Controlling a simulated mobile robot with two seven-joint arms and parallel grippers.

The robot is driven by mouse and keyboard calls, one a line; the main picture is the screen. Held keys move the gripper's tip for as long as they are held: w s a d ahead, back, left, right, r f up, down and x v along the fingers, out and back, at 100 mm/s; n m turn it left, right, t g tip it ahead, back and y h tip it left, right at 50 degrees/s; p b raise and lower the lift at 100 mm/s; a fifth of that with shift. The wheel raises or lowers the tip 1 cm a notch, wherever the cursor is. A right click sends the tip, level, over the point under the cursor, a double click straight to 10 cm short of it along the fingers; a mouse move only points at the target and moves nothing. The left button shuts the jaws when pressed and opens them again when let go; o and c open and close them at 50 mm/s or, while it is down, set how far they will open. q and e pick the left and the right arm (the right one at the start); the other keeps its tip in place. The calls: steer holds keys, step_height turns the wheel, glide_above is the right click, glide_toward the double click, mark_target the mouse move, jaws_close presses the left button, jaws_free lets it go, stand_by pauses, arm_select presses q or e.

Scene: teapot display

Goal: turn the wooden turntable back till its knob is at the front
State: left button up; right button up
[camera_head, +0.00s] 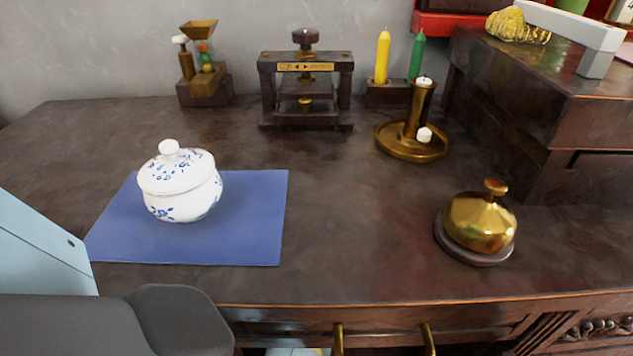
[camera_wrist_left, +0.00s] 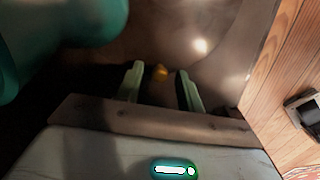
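I cannot make out the wooden turntable for certain in either view. In the left wrist view, my left gripper (camera_wrist_left: 161,84) has its two pale green fingers apart. A small, round, yellow-brass piece (camera_wrist_left: 160,72) shows between or just beyond the fingertips. It may be a knob, but I cannot tell what it belongs to or whether a finger touches it. Behind it is a blurred brown surface. In the head view, my left arm comes in at the lower left, and its gripper cannot be made out. My right gripper is in neither view.
A white-and-blue lidded pot (camera_head: 181,190) stands on a blue mat (camera_head: 255,225). A brass bell (camera_head: 480,222) is at the right, a brass candleholder (camera_head: 411,142) behind it. A wooden press (camera_head: 306,85) stands at the back. The front middle of the dark tabletop is clear.

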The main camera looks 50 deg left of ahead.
arm_select(q)
jaws_close()
stand_by(0.5)
